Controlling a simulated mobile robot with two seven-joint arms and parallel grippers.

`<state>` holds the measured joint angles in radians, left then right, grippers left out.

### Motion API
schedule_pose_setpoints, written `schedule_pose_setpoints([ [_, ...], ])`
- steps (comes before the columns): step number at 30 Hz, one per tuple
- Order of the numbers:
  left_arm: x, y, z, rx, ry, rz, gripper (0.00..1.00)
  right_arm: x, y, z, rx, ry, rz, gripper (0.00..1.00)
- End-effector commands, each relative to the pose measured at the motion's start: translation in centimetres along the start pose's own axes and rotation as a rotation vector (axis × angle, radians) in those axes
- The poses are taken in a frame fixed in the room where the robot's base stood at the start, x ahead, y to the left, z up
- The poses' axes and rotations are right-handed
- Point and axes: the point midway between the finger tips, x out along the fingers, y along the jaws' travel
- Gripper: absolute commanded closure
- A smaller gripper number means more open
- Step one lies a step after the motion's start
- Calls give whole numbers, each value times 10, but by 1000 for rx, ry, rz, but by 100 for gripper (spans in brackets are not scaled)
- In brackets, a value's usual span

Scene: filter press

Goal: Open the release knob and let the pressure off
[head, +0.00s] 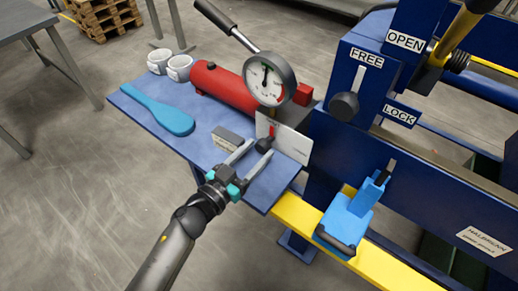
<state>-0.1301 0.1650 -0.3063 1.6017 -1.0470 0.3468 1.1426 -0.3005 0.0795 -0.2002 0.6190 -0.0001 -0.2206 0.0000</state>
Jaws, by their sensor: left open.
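A red hand pump (218,84) lies on the blue shelf (172,130), with a black-ended lever rising to the upper left. Its round pressure gauge (262,90) faces me, with the needle pointing roughly up. Below the gauge, a small dark knob with some red (267,141) sits in front of a white plate (292,146); it appears to be the release knob. My left gripper (258,151) is open, its two fingers reaching toward this knob from the lower left. I cannot tell whether they touch it. My right gripper is out of view.
A grey block (232,138) lies close to my left fingers. The blue press frame (420,190), with a black FREE/LOCK knob (344,106) and blue pedal (348,222), stands right.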

Motion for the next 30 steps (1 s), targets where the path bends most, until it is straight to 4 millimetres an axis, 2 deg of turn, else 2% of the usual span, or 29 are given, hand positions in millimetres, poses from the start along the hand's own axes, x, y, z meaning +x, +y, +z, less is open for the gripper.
schedule_pose_setpoints([
  [6, 15, 0, 0, 0, 0, 0, 43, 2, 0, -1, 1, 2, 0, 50],
  [14, 16, 0, 0, 0, 0, 0, 43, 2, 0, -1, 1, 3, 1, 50],
  [30, 15, 0, 0, 1, -1, 0, 100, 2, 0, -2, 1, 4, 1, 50],
])
